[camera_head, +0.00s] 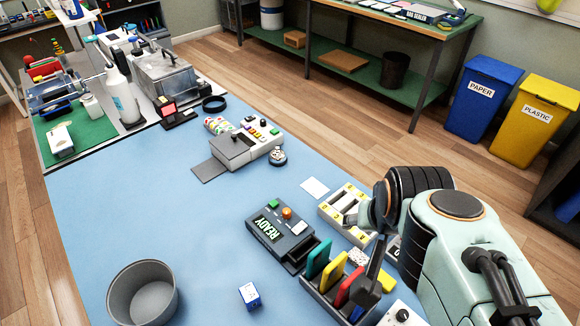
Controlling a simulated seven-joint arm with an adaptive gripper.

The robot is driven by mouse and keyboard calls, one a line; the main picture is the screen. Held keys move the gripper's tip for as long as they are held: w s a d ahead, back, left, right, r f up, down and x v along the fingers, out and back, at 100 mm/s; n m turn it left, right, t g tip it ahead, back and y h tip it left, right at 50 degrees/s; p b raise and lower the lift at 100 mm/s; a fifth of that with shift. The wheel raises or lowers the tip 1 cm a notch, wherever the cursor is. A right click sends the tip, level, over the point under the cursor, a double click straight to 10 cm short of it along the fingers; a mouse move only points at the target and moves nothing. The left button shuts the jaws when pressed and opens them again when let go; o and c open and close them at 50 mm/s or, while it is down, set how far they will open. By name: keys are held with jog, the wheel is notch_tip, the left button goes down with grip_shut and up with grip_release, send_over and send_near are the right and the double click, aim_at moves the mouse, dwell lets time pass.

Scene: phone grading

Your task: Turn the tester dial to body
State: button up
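A dark grey box (268,238) with a screen reading READY sits on the blue mat, with a green button and a round orange knob (287,213) on top. A white box with a round black knob (402,315) is partly cut off at the bottom edge. I cannot tell which knob is the tester dial, and no "body" marking is legible. My gripper (362,243) is right of the READY box, over the yellow-white slotted tray and beside the coloured slabs. It appears apart from both knobs. Its fingers are partly hidden, so its opening is unclear.
A rack (320,290) holds green, yellow, red and blue slabs under my gripper. The slotted tray (336,208) is close by. A grey device with coloured buttons (266,137), a grey bin (142,296) and a small blue-white box (249,295) stand on the mat. The mat's left middle is clear.

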jog(key=w+a+t, duration=0.2)
jog(key=w, duration=0.8)
jog(key=g, duration=0.1)
send_over(287, 211)
jog(key=d, duration=0.3)
notch_tip(287, 211, down, 12)
jog(key=s+a+f, duration=0.1)
jog(key=f, duration=0.1)
jog(key=a+f+g, duration=0.1)
jog(key=f, duration=0.2)
jog(key=s+a+f+g, duration=0.1)
jog(key=f, duration=0.2)
jog(key=shift+s+f+n+y, duration=0.25)
jog(key=shift+s+n+y, duration=0.05)
jog(key=shift+n, duration=0.1)
jog(key=x, duration=0.7)
jog(key=shift+s+f, duration=0.1)
jog(key=shift+s, duration=0.05)
grip_shut()
